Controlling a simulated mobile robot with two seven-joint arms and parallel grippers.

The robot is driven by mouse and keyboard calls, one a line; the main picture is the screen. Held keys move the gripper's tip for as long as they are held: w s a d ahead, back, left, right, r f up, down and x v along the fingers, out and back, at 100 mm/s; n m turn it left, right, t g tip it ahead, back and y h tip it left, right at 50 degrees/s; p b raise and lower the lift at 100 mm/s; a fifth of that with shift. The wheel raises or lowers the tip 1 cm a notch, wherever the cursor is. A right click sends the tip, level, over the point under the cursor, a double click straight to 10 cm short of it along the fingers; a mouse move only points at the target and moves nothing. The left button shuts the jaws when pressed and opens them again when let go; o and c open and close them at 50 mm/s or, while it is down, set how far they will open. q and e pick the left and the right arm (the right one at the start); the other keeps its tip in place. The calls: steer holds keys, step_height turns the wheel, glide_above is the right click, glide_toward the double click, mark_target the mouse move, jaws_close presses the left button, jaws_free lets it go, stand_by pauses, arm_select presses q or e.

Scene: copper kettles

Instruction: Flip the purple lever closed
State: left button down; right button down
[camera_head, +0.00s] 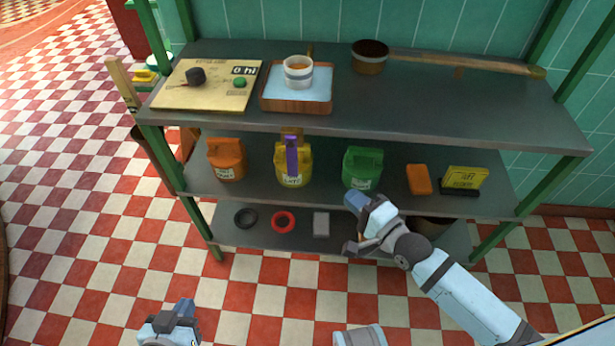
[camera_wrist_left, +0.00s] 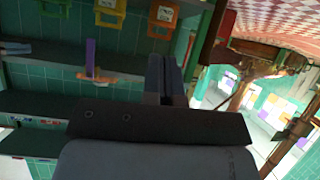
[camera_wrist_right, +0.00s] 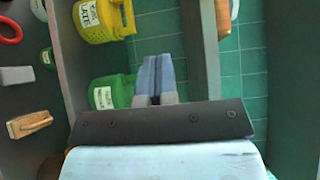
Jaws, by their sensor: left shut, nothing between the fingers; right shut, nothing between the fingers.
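The purple lever (camera_head: 291,155) hangs down from a brass-coloured fitting under the front edge of the top shelf, in front of the yellow can (camera_head: 305,167). The lever also shows in the left wrist view (camera_wrist_left: 90,55), where the picture is turned over. My left gripper (camera_head: 184,306) is low at the bottom of the head view, in front of the shelf and apart from the lever. Its fingers are shut and empty in the left wrist view (camera_wrist_left: 166,76). My right gripper (camera_head: 357,202) is shut and empty, in front of the shelf below the green can (camera_head: 362,168), right of the lever.
An orange can (camera_head: 226,160), an orange block (camera_head: 418,179) and a yellow sign (camera_head: 465,178) stand on the middle shelf. A board (camera_head: 215,98), a cup (camera_head: 298,74) on a tray (camera_head: 270,103) and a pot (camera_head: 370,56) are on top. The floor in front is clear.

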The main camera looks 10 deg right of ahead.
arm_select(q)
steer(key=shift+r, duration=0.15)
arm_select(e)
steer(key=b, duration=0.2)
glide_toward(292, 157)
steer(key=w+d+f, duration=0.3)
steer(key=w, duration=0.2)
arm_select(q)
steer(key=shift+w+d, duration=0.15)
steer(key=shift+d, duration=0.05)
arm_select(e)
steer(key=a, duration=0.1)
steer(key=w+a, duration=0.1)
steer(key=a, duration=0.2)
steer(key=shift+w, duration=0.4)
